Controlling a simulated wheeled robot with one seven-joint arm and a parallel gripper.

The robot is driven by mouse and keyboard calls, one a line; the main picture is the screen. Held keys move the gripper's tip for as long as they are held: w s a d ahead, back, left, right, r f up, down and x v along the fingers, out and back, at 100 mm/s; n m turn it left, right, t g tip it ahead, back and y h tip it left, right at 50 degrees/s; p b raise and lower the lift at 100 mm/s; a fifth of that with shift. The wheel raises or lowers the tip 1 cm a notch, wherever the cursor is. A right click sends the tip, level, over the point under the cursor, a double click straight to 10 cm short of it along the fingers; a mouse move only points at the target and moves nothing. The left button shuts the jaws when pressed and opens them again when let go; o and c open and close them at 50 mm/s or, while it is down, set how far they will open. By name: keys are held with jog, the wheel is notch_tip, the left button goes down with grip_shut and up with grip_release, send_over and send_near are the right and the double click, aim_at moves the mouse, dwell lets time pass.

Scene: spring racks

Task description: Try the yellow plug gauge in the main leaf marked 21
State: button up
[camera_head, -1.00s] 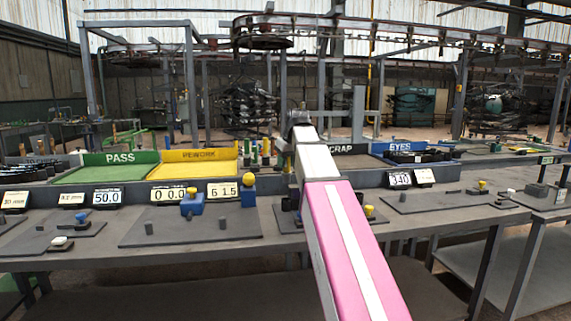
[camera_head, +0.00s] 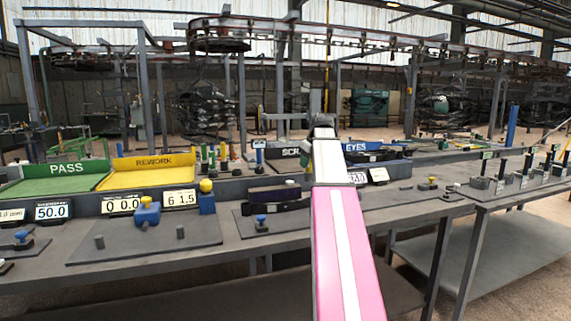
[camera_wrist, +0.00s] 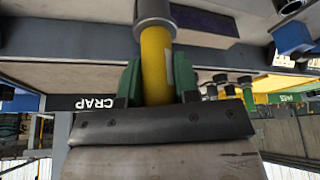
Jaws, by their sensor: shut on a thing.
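The yellow plug gauge (camera_wrist: 155,68) is in my gripper (camera_wrist: 157,85) in the wrist view. The green fingers are shut on its yellow handle, one on each side. A grey cylindrical end (camera_wrist: 154,10) of the gauge points to the top of that picture and is cut off by its edge. A dark purple-topped bar (camera_head: 275,193) lies on the bench left of my arm. I cannot read a 21 on anything, so I cannot tell which piece is the main leaf.
The bench (camera_head: 230,255) carries grey plates, blue-and-yellow pieces and number displays. Green PASS (camera_head: 60,182) and yellow REWORK (camera_head: 145,175) trays stand at the back left, the EYES bin (camera_head: 365,148) behind my arm. A second table (camera_head: 510,195) at the right holds several upright posts.

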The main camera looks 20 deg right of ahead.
jog(key=d+f, duration=0.4)
jog(key=f, duration=0.1)
jog(key=shift+s+f, duration=0.25)
jog(key=shift+s, duration=0.05)
dwell(0.5)
jog(key=shift+f, duration=0.3)
dwell(2.4)
jog(key=shift+r, duration=0.25)
dwell(3.2)
jog(key=shift+r, duration=1.25)
